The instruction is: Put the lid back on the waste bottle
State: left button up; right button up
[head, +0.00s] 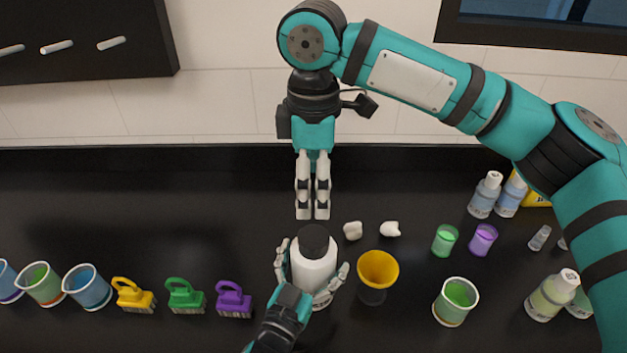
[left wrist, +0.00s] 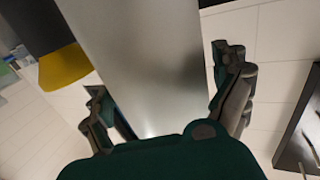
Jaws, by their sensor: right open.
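The waste bottle (head: 314,272) is white and stands upright on the black bench, with a dark round top (head: 314,240) over its mouth. I cannot tell whether this top is a seated lid. My left gripper (head: 315,256) has its fingers on both sides of the bottle, spread, with a visible gap on at least one side. In the left wrist view the bottle's pale body (left wrist: 150,65) stands between the fingers. My right gripper (head: 312,214) points down, empty, behind and above the bottle, its fingers near each other with a narrow gap.
A yellow funnel on a dark cup (head: 378,270) stands close right of the bottle. Two small white pieces (head: 353,231) lie behind it. Cups (head: 455,302) and bottles (head: 486,195) stand at right. The back left bench is clear.

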pick_arm(q)
jog(key=v, duration=1.2)
jog(key=shift+s+a+f, duration=0.1)
jog(key=shift+f, duration=0.05)
dwell(0.3)
